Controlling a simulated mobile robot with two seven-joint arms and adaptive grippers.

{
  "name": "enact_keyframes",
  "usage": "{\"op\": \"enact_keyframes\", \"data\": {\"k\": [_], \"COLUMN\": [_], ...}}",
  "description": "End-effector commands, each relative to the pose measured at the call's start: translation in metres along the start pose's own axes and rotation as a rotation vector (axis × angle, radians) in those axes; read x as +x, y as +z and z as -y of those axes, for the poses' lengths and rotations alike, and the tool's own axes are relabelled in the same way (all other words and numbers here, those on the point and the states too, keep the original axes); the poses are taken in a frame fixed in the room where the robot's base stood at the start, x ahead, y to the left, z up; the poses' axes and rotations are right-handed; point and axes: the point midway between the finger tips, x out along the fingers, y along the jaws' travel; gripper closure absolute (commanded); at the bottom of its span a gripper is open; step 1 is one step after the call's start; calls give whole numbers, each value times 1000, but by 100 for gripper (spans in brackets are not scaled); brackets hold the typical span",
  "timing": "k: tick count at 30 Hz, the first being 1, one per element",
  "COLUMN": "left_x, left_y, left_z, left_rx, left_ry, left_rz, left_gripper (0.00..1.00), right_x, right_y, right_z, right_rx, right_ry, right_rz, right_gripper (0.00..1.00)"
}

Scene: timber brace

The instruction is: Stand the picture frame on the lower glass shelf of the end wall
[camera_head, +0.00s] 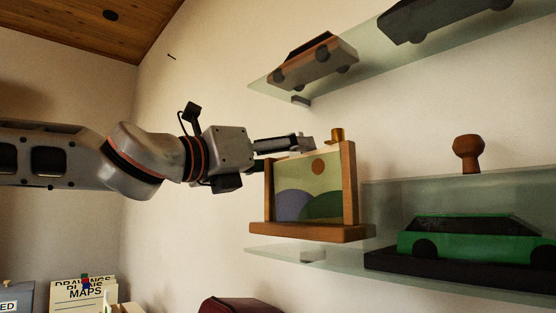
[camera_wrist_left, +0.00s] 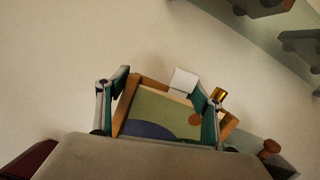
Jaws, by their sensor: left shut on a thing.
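The picture frame (camera_head: 307,233) has wooden posts, a thick wooden base and a landscape picture with an orange sun. It is upright in the head view. My left gripper (camera_head: 290,153) comes from the left and is shut on the frame near its top. The left wrist view shows the frame (camera_wrist_left: 152,108) between the two fingers (camera_wrist_left: 165,98). The lower glass shelf (camera_head: 300,254) lies just beneath the frame's base, at the shelf's left end. My right gripper is in neither view.
A green model car (camera_head: 470,240) on a dark plinth stands right of the frame. Behind it is a glass panel, with a brown wooden knob-shaped object (camera_head: 468,153) above. A small brass piece (camera_head: 337,134) shows at the frame's top. The upper glass shelf (camera_head: 262,88) carries model cars.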

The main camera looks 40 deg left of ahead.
Motion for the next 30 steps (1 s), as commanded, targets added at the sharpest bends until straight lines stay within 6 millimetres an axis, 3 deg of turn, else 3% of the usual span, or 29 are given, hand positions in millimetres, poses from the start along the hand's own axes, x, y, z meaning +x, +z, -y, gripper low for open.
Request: {"op": "enact_keyframes", "data": {"k": [15,30], "left_x": [35,29], "left_y": [-8,-27], "left_z": [-2,-6], "left_rx": [-1,0], "left_ry": [1,-1], "left_rz": [1,4], "left_gripper": [88,88], "right_x": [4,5], "right_y": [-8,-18], "right_z": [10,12], "right_rx": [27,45], "right_ry": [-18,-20], "right_rz": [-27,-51], "right_gripper": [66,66]}}
